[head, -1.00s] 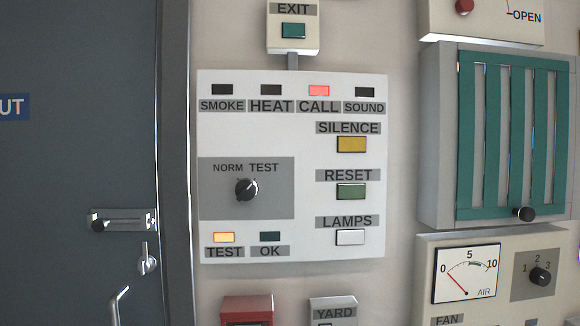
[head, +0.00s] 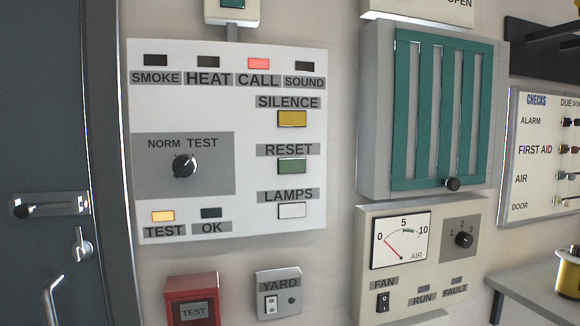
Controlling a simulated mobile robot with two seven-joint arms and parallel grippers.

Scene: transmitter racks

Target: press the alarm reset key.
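The alarm panel (head: 222,225) is a white board on the wall, left of the middle in the head view. Its green RESET key (head: 291,166) sits in the right column, between the yellow SILENCE key (head: 291,118) and the white LAMPS key (head: 291,210). The CALL lamp (head: 259,64) is lit red and the TEST lamp (head: 163,216) is lit amber. The SMOKE, HEAT, SOUND and OK lamps are dark. The black NORM/TEST knob (head: 185,166) is on a grey plate. Neither of my grippers shows in the view.
A dark door (head: 40,130) with handles is at the left. A red TEST box (head: 193,300) and a YARD switch (head: 277,292) are below the panel. A green slatted vent (head: 403,110), a fan box (head: 420,250), a CHECKS board (head: 545,160) and a shelf (head: 530,290) are to the right.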

